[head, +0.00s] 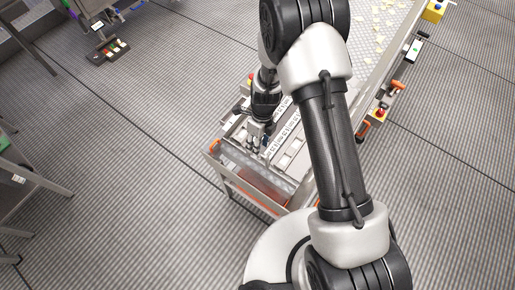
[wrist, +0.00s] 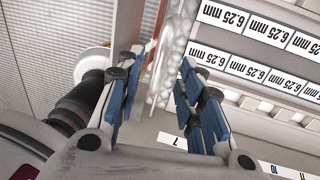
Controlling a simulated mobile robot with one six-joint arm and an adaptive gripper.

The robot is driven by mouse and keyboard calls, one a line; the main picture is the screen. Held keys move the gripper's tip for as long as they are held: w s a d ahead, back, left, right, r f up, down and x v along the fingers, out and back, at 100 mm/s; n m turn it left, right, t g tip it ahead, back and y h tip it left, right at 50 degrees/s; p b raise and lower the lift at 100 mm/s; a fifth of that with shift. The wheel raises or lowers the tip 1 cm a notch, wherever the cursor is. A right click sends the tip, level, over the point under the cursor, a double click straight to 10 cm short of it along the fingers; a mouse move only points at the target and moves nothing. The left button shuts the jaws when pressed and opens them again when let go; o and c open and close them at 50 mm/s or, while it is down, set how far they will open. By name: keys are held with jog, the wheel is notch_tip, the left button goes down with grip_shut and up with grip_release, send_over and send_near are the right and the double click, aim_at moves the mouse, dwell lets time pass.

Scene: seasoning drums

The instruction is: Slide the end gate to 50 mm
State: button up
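The end gate cannot be singled out with certainty. In the wrist view a pale, shiny upright strip (wrist: 172,60), possibly part of the gate, runs from the top edge down between my fingers. In the head view my gripper (head: 260,140) is low over the near end of the machine.
Rows of white plates marked 6.25 mm (wrist: 240,66) lie right of my fingers. A dark round part (wrist: 70,115) is close on the left. The machine's near end has a shiny trough (head: 262,172) and an orange handle (head: 214,145). Open floor (head: 110,190) lies left.

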jog(key=shift+s+a+f, duration=0.1)
jog(key=shift+a+f, duration=0.05)
jog(key=shift+f, duration=1.15)
jog(key=shift+c, duration=0.4)
grip_shut()
